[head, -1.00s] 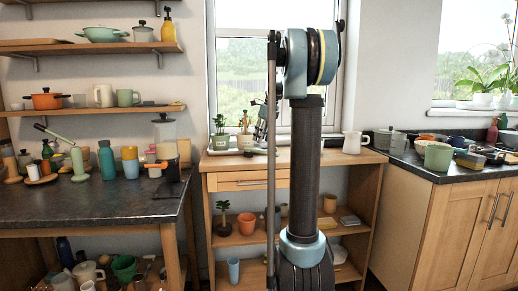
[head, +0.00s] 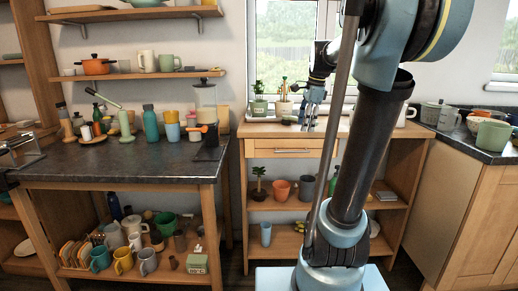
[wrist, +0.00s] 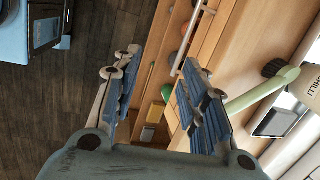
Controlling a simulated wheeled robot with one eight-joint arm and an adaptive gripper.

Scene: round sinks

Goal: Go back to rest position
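My gripper (wrist: 158,82) is open in the wrist view, with its two blue-padded fingers well apart and nothing held between them. Past the fingers, the wooden side table (wrist: 225,45) and the dark floor show. In the head view my gripper (head: 312,105) is small and partly behind my arm, above the wooden side table (head: 262,146) by the window. My arm rises at a tilt across the right half of the head view and hides part of that table and the window.
Potted plants (head: 259,105) stand on the side table near my gripper. A dark counter (head: 110,162) with bottles and cups is on the left, under wooden shelves (head: 125,78). A green pot (head: 493,134) stands on the right counter. A pale green handle (wrist: 262,90) is close to the right finger.

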